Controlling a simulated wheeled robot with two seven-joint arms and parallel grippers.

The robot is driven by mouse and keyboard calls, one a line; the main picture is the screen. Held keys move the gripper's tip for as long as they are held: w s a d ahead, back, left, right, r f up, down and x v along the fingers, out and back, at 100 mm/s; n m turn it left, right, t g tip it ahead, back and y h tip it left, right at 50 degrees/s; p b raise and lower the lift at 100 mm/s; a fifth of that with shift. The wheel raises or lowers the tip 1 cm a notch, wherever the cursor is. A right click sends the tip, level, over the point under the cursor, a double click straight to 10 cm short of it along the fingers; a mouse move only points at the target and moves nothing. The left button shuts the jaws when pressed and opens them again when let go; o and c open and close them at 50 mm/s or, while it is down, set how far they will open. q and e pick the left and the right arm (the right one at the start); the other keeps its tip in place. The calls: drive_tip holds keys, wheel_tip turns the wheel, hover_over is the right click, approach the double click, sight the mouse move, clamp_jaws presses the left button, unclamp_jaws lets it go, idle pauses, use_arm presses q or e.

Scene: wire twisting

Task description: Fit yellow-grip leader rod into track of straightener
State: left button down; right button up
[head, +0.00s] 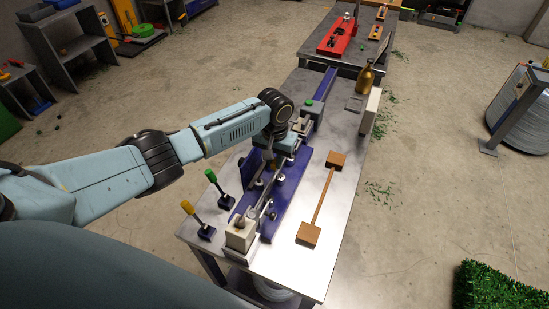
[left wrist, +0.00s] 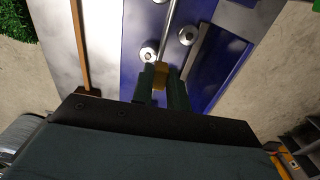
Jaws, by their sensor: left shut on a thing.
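The straightener is a blue plate (head: 290,192) with grey rollers on the metal bench in the head view. In the left wrist view its blue surface (left wrist: 135,30) and round rollers show close up. My left gripper (left wrist: 160,88) is shut on the yellow grip (left wrist: 160,76) of the leader rod. The thin grey rod (left wrist: 172,22) runs up from the grip, over the blue plate and between rollers. I cannot tell whether it sits in the track or above it. In the head view my left arm hides the gripper and the grip. My right gripper is out of view.
A brown bar with end blocks (head: 323,195) lies right of the straightener. Green-handled (head: 210,176) and yellow-handled (head: 188,208) levers stand at left. A pale block (head: 240,233) is at the near end. A gold bottle (head: 365,79) stands farther back. The bench's near right is clear.

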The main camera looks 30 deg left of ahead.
sight(274, 162)
use_arm(q)
drive_tip(key=shift+f+b, duration=0.6)
drive_tip(key=shift+f, duration=0.5)
drive_tip(key=c, duration=1.3)
unclamp_jaws()
wheel_tip(274, 162, up, 13)
drive_tip(key=shift+r, duration=0.15)
